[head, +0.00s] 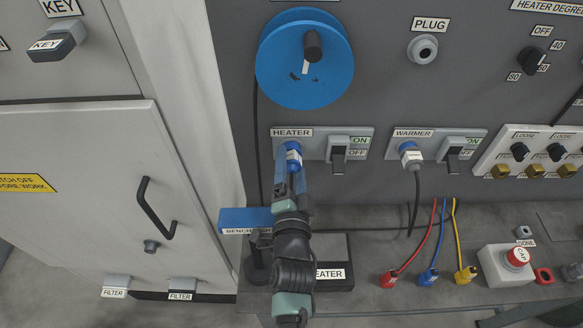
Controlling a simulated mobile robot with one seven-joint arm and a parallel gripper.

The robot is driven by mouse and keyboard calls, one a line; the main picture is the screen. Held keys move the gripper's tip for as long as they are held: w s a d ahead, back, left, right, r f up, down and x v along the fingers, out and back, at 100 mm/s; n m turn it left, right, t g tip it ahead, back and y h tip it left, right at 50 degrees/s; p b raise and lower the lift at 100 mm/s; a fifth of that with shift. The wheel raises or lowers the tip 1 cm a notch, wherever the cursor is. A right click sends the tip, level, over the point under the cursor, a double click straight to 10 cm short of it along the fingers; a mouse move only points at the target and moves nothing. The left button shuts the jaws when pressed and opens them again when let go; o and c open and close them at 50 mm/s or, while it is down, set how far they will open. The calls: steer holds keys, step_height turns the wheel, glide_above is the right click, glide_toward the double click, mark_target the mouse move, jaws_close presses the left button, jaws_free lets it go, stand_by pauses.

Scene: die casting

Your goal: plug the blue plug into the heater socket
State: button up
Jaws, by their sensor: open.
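The blue plug (293,154), with a small white label, is at the HEATER socket plate (316,145), left of that plate's ON/OFF switch. It appears to be in the socket, but I cannot tell how deep it sits. My gripper (291,174) is open, with its fingers just below and around the plug. The fingers hide the plug's lower part, and I cannot tell whether they touch it. The heater switch (339,148) is beside the plug.
A blue reel (305,58) hangs above. A WARMER plate (432,146) with its own plug and black cable is to the right. The bench holds a black HEATER box (335,272), coloured connectors (428,277) and a red button box (508,265). A blue bench sign (240,219) is left of my arm.

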steer(key=s+b, duration=0.6)
steer(key=s, duration=0.7)
stand_by(0.7)
